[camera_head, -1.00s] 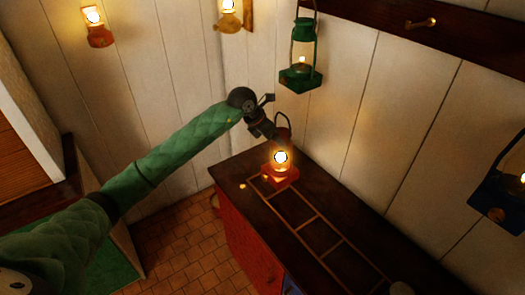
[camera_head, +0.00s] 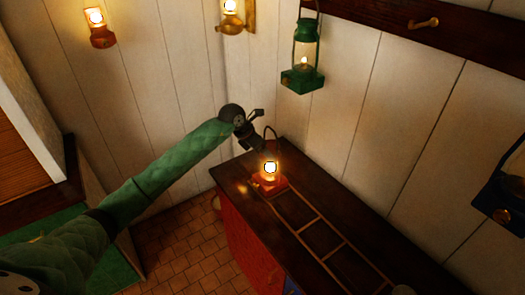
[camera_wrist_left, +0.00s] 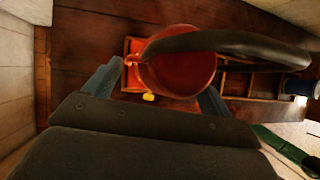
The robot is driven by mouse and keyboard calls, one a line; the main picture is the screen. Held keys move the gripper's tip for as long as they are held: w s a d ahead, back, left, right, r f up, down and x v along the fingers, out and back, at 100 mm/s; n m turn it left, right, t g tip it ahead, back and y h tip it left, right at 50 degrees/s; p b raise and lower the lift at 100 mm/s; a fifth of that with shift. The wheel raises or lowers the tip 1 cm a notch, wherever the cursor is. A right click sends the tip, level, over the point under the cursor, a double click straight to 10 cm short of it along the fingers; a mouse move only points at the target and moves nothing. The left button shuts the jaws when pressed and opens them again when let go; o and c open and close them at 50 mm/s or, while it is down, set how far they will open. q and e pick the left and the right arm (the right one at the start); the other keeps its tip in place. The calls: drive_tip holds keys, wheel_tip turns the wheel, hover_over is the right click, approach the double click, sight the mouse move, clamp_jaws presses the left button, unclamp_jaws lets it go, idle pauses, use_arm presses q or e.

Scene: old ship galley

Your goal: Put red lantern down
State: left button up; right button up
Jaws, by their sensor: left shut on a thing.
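The red lantern (camera_head: 268,184) is lit and upright at the far end of the dark counter (camera_head: 233,170). My left gripper (camera_head: 258,146) is shut on its upper part, under the dark loop handle. In the left wrist view the lantern's round red cap (camera_wrist_left: 178,75) lies between the two fingers of the left gripper (camera_wrist_left: 160,90), with part of its square base behind. The base is at or just above the counter top; I cannot tell whether it touches. It covers the far end of a strip-framed row of compartments (camera_head: 299,229). My right gripper is out of view.
A green lantern (camera_head: 302,78) hangs on the right wall, with a bare peg (camera_head: 424,23) beside it. A dark blue lantern (camera_head: 500,195) is at the right edge. Lit orange (camera_head: 101,36) and yellow (camera_head: 231,18) lamps hang behind. The nearer compartments look empty.

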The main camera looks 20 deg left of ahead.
use_arm(q)
drive_tip(key=shift+r, duration=0.15)
drive_tip(key=o, duration=1.9)
